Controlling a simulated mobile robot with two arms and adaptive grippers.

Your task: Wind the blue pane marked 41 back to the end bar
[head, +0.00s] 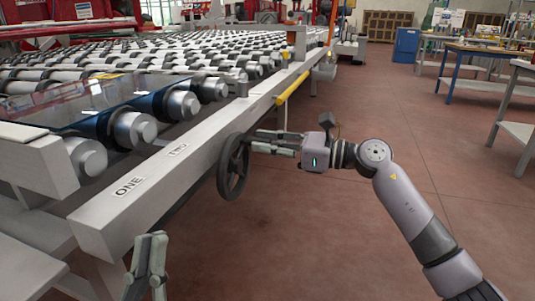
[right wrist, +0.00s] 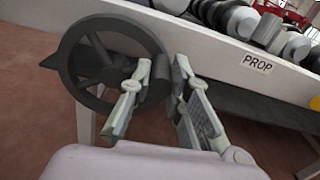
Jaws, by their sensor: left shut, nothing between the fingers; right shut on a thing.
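A blue-tinted glass pane (head: 95,103) lies flat on the rollers at the near left end of the conveyor. I cannot read a number on it. A dark handwheel (head: 233,180) stands on the side of the pale rail; it also shows in the right wrist view (right wrist: 80,72), with a pointed tab at its left. My left gripper (head: 151,242) is shut and empty, low in front of the rail.
The side rail (head: 150,185) carries the labels ONE and TWO; a PROP label (right wrist: 256,63) shows in the right wrist view. A pale block (head: 38,165) stands at the near left end. A yellow bar (head: 292,87) runs along the rail. Open floor lies to the right, before benches.

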